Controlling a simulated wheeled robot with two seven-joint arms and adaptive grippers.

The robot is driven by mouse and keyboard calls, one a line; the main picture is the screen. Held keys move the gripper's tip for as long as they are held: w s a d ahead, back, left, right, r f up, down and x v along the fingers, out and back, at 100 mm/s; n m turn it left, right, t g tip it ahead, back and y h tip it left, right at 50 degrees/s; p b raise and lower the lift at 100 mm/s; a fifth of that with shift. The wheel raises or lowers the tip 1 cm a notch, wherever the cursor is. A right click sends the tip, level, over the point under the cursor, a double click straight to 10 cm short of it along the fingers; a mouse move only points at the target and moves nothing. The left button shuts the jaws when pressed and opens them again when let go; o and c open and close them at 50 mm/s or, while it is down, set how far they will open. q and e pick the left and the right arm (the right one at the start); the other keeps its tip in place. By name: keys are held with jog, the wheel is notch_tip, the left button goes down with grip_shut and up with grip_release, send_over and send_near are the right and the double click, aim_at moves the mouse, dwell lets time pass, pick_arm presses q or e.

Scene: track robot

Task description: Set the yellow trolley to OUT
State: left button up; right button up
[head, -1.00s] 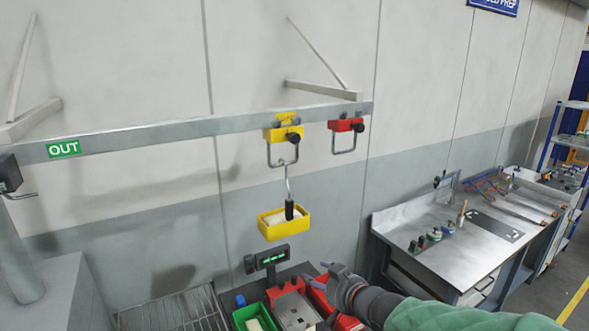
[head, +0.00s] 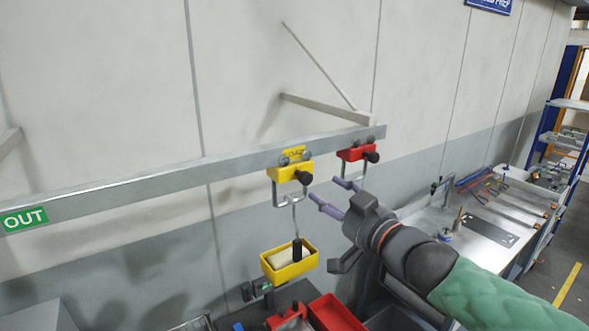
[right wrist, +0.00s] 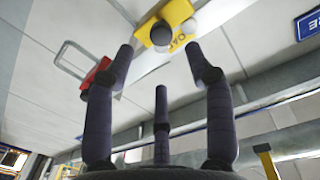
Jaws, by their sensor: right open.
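The yellow trolley (head: 290,172) hangs on the grey overhead rail (head: 140,187), towards its right end. A yellow tray (head: 284,272) with a pale block in it hangs below the trolley on a hook with a black grip (head: 297,250). The green OUT sign (head: 24,219) is on the rail far to the left. My right gripper (head: 328,195) is open and empty, to the right of the trolley's hanger and pointing left. In the right wrist view the yellow trolley (right wrist: 165,24) shows beyond the spread fingers (right wrist: 165,75). My left gripper is out of view.
A red trolley (head: 357,153) hangs on the rail just right of the yellow one, close above my right fingers. Red bins (head: 333,313) and a small display (head: 257,289) stand below. A steel workbench (head: 480,232) is at right. The rail left of the yellow trolley is clear.

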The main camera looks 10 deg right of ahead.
aim_at(308, 180)
jog(key=b+x, duration=0.2)
jog(key=x, duration=0.6)
jog(key=shift+a+b, duration=0.1)
jog(key=shift+b, duration=0.2)
jog(key=shift+w+a, duration=0.1)
jog(key=shift+w, duration=0.4)
jog(key=shift+w+a, duration=0.15)
jog(key=shift+w, duration=0.25)
jog(key=shift+s, duration=0.1)
jog(key=shift+c, duration=0.8)
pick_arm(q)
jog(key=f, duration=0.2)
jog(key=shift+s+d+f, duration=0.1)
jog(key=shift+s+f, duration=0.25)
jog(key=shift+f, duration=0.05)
pick_arm(e)
grip_shut()
